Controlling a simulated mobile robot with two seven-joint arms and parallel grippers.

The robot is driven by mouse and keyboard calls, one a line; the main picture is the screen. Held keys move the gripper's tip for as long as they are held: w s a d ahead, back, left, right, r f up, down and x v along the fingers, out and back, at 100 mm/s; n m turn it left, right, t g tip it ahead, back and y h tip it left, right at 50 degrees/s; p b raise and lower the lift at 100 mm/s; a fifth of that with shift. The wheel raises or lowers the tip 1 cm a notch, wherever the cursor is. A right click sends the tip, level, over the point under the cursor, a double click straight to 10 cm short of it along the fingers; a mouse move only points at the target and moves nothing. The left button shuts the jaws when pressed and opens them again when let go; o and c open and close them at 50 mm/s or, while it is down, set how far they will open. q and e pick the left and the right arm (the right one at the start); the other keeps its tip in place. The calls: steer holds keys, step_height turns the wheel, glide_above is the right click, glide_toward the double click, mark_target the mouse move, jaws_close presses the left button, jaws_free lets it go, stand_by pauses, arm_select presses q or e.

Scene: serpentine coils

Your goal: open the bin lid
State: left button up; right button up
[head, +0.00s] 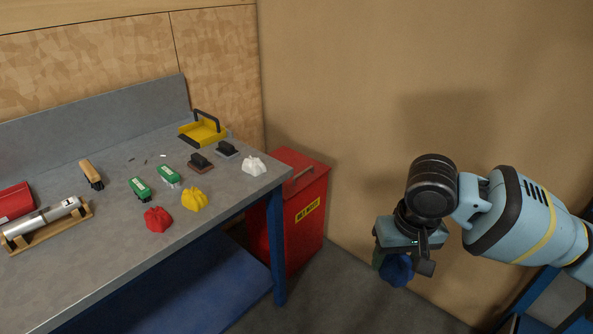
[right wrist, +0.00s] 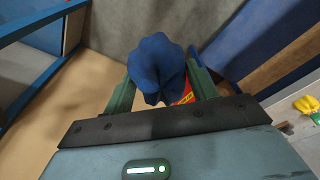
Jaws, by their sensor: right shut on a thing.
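The red bin (head: 285,228) stands on the floor at the right end of the workbench, against the wall, with a yellow label on its front. Its lid (head: 299,168) looks closed and has a handle on top. My right gripper (head: 399,264) is to the right of the bin and apart from it. It is shut on a blue crumpled rag (head: 396,272). In the right wrist view the rag (right wrist: 158,70) sits between the two green fingers and hides part of a red and yellow patch (right wrist: 187,94) behind it. My left gripper is not in view.
The floor between bin and gripper looks clear.

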steer(key=s+f, duration=0.4)
steer(key=f, duration=0.4)
steer(key=s+f, duration=0.3)
steer(key=f, duration=0.6)
steer(key=shift+s+d, duration=0.15)
steer(key=shift+s, duration=0.2)
